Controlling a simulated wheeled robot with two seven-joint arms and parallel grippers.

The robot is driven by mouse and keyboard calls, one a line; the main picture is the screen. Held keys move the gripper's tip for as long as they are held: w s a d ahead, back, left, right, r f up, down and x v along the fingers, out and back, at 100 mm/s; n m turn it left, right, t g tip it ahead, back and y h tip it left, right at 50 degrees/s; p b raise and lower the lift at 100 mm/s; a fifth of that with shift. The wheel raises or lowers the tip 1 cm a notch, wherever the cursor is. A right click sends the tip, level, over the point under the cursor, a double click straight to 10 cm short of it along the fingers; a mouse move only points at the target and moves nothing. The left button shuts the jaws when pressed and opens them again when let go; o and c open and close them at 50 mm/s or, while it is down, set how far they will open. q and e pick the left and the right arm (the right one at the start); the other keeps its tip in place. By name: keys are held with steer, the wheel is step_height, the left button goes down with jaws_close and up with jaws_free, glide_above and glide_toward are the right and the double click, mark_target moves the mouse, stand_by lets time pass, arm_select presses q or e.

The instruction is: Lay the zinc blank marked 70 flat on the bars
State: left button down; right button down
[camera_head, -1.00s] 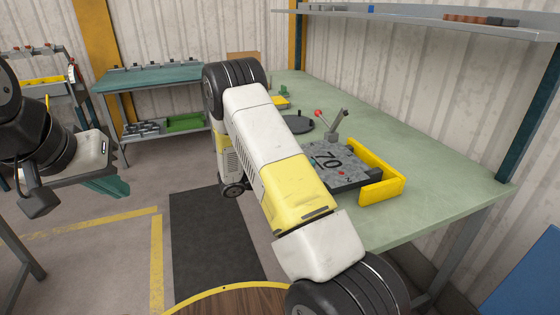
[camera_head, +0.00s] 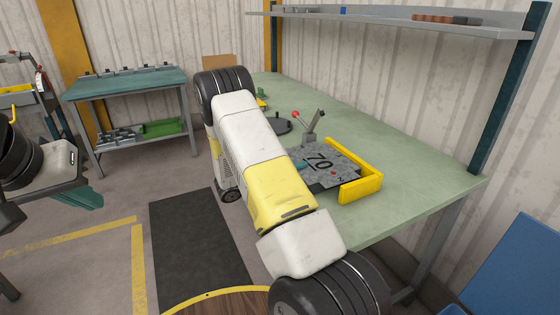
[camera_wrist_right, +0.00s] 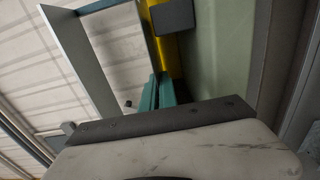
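The zinc blank marked 70 (camera_head: 337,160), a mottled grey plate, lies about flat beside a yellow angled stop (camera_head: 361,184) on the green bench in the head view. Its left part is hidden behind my right arm. I cannot make out the bars, or what is directly under the plate. A teal tip, seemingly of my right gripper (camera_head: 303,165), shows at the plate's left edge. In the right wrist view the teal fingers (camera_wrist_right: 158,92) sit close together; whether they grip anything is unclear. My left gripper (camera_head: 82,197), with teal fingers, hangs at the left, away from the bench.
A lever with a red knob (camera_head: 296,114) and a grey handle stand just behind the plate. A dark round disc (camera_head: 279,126) lies farther back. A shelf (camera_head: 400,20) runs above the bench. The bench's right front surface (camera_head: 425,185) is clear. A teal side table (camera_head: 125,82) stands back left.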

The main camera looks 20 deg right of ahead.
steer(key=shift+f, duration=0.3)
steer(key=c, duration=2.1)
jaws_free()
steer(key=o, duration=0.5)
steer(key=shift+f, duration=0.1)
steer(key=a, duration=0.7)
steer(key=shift+s+a, duration=0.25)
steer(key=shift+a, duration=0.15)
